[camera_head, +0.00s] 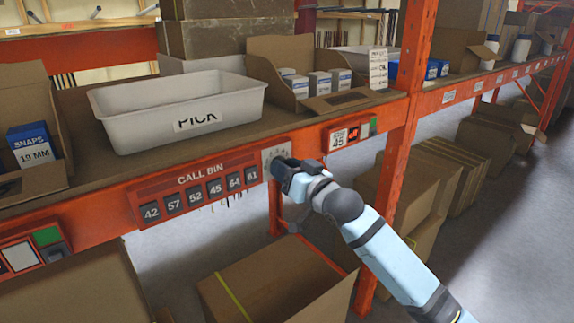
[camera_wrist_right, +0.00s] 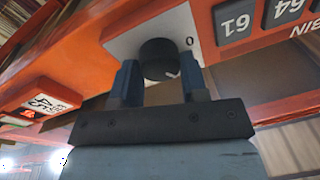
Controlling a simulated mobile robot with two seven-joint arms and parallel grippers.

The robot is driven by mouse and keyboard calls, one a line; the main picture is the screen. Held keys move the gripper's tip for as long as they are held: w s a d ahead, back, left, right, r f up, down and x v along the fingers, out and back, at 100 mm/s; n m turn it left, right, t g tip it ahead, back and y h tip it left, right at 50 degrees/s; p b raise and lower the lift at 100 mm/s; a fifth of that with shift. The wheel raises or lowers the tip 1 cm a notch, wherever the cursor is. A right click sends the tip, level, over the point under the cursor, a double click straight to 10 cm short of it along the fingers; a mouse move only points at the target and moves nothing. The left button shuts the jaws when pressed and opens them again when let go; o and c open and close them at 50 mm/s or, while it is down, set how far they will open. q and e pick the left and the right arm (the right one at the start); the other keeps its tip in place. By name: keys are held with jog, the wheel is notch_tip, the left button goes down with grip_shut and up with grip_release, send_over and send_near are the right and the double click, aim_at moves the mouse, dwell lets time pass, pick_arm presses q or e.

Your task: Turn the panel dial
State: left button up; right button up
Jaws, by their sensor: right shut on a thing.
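The panel dial (camera_wrist_right: 158,60) is a round black knob with a light mark, on a pale plate (camera_wrist_right: 118,42) at the right end of the call bin panel (camera_head: 195,186). My right gripper (camera_wrist_right: 160,80) is at the dial, with one finger on each side of it, shut on it. In the head view my right gripper (camera_head: 284,176) covers most of the dial, and the plate (camera_head: 276,153) shows just above it. My left gripper is not in view.
The panel has several numbered buttons left of the dial. A small red display (camera_head: 348,134) reading 45 is to the right. A white PICK bin (camera_head: 178,108) and open cartons stand on the shelf above. An orange upright (camera_head: 403,130) stands close to my right arm. Cardboard boxes (camera_head: 275,285) lie below.

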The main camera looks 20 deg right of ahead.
dwell(0.4)
jog(key=o, duration=0.9)
jog(key=b+v, duration=0.2)
jog(key=v, duration=1.1)
jog(key=shift+s+d, duration=0.15)
jog(key=shift+s, duration=0.2)
jog(key=shift+f, duration=0.1)
